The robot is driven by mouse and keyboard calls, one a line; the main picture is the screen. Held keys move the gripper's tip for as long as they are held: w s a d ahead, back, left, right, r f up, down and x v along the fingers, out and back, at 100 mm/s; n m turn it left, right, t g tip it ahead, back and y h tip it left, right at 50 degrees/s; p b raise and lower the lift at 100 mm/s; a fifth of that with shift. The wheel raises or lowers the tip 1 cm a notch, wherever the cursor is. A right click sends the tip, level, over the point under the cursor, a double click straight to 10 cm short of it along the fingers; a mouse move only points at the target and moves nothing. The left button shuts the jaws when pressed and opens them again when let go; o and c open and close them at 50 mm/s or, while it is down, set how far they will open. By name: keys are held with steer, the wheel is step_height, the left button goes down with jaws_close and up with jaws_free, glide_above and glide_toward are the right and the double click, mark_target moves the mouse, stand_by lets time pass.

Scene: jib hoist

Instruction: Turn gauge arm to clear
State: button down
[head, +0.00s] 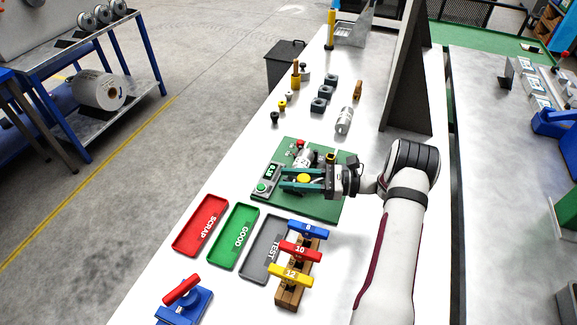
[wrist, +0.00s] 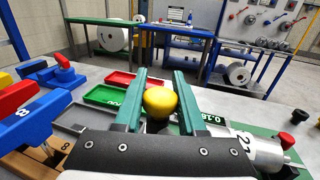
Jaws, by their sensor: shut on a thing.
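My gripper (head: 284,179) reaches in from the right over a green gauge board (head: 325,208). Its two teal fingers are shut on a yellow knob (head: 304,178), which also shows between the fingers in the wrist view (wrist: 160,101). The knob looks like the handle of the gauge arm; the arm itself is mostly hidden below the gripper. A silver cylinder (head: 303,156) lies on the board just beyond the fingers. It shows in the wrist view (wrist: 252,152) marked 21. A grey box with a small lit display (head: 270,171), apparently reading 0.18, and a green button stands left of the knob.
Red SCRAP (head: 190,243), green GOOD (head: 221,257) and grey TEST (head: 252,270) trays lie in front. A wooden rack (head: 289,296) holds blue, red and yellow handles. A blue fixture (head: 196,305) stands near the front. Another silver cylinder (head: 344,121) and small parts lie behind the board.

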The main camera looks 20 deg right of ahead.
steer(key=s+d+n+g+y, duration=0.1)
steer(key=s+n+g+y, duration=0.1)
steer(key=s+n+g, duration=0.3)
steer(key=shift+s+d+n+g, duration=0.35)
steer(key=shift+s+g, duration=0.6)
steer(key=shift+g, duration=0.85)
steer(key=shift+c, duration=2.4)
jaws_free()
steer(key=shift+a, duration=0.1)
